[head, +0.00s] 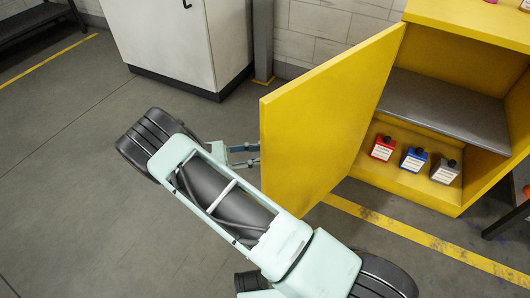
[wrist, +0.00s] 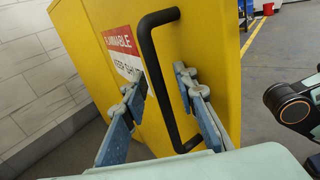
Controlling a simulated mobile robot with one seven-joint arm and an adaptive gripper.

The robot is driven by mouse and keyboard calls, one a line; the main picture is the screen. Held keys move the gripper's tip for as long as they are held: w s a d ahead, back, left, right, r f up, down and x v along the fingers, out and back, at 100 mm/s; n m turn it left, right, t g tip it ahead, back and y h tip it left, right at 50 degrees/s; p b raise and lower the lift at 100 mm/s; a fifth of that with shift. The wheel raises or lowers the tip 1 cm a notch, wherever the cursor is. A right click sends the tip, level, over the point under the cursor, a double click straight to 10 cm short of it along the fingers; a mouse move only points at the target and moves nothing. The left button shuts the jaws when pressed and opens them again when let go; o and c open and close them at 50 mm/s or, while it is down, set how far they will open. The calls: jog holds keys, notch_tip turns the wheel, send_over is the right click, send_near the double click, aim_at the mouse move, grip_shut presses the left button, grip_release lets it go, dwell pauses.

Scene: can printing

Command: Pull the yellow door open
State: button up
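The yellow door (head: 330,110) stands well open in the head view, swung out to the left of its cabinet (head: 425,192). In the wrist view its outer face (wrist: 110,30) carries a red and white label and a black bar handle (wrist: 150,52). My gripper (wrist: 159,76) is open, with one blue-grey finger on each side of the handle and visible gaps between. In the head view my gripper (head: 246,155) is at the door's outer side, its tips partly hidden by the door edge. The handle is hidden there.
Inside the cabinet are a grey shelf (head: 440,105) and red (head: 383,148), blue (head: 414,159) and grey (head: 445,171) bottles below it. A white cabinet (head: 170,40) stands at the back left.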

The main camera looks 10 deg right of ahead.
jog(key=a, duration=1.2)
jog(key=shift+s, duration=0.4)
